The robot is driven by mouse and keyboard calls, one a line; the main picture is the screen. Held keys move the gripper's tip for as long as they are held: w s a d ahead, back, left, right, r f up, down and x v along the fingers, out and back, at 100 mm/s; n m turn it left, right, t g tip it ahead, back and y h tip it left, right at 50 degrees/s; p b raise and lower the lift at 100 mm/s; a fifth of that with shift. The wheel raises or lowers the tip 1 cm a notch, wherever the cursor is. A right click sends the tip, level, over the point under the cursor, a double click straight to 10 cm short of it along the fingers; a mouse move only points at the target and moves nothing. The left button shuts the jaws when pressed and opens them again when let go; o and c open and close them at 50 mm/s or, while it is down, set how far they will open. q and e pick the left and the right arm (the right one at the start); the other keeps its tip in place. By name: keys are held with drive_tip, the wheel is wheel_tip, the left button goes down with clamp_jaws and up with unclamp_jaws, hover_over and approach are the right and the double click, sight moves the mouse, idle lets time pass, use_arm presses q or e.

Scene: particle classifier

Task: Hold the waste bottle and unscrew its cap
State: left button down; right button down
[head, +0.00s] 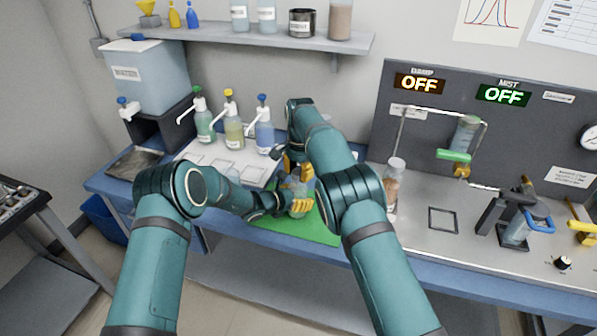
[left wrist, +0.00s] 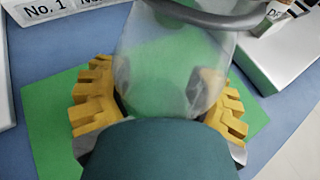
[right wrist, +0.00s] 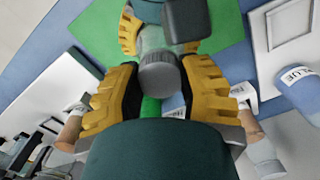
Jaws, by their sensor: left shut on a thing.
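The waste bottle (head: 293,186) is a small clear vessel above the green mat (head: 318,230). My left gripper (head: 298,202) is shut around its body, and the clear body also shows in the left wrist view (left wrist: 160,65) between the yellow fingers. The bottle's round grey cap (right wrist: 158,75) shows in the right wrist view. My right gripper (right wrist: 158,88) comes from above with its fingers on both sides of the cap, apparently open with narrow gaps. In the head view, my right gripper (head: 296,165) and its arm hide the cap.
A water tank (head: 150,75) is at the back left. A vial of brown particles (head: 392,185) and the metal bench apparatus (head: 515,225) are at the right. A shelf (head: 260,38) hangs above.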

drive_tip(key=n, duration=0.3)
idle(0.4)
drive_tip(key=c, duration=0.6)
unclamp_jaws()
drive_tip(key=shift+c, duration=0.2)
drive_tip(key=shift+r, duration=2.25)
use_arm(q)
unclamp_jaws()
drive_tip(key=shift+a, duration=0.1)
